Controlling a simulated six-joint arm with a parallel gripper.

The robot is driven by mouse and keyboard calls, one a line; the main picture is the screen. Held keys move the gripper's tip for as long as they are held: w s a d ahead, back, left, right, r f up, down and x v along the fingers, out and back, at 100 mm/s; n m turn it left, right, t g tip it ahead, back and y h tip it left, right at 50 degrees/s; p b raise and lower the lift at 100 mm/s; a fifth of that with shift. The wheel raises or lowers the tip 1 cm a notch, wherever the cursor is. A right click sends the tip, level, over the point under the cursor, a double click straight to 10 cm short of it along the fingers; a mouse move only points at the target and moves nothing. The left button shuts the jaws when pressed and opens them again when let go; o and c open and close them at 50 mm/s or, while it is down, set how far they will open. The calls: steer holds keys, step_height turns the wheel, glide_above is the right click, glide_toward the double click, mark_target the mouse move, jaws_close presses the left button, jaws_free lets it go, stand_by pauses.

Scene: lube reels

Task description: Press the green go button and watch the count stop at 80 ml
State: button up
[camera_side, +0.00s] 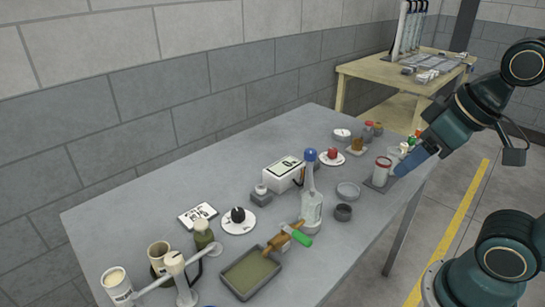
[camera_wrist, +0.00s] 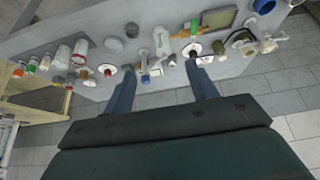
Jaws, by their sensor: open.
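A white box with a display (camera_side: 284,172) stands near the middle of the table; the display seems to show a 0. I cannot make out a green go button for certain in either view. A red button or knob (camera_side: 332,153) sits on a white round plate behind the box. My gripper (camera_side: 405,164) is at the right end of the table, beside a white jar with a red rim (camera_side: 382,170), its jaws open. In the wrist view its two blue fingers (camera_wrist: 160,68) are apart with nothing held between them.
A tall clear bottle with a blue cap (camera_side: 311,205) stands in front of the box. A tray with green contents (camera_side: 251,273), a green-handled tool (camera_side: 298,236) and a black knob on a white disc (camera_side: 238,216) lie nearer. Small bottles (camera_side: 373,130) crowd the far right.

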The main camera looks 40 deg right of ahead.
jaws_close()
stand_by(1.4)
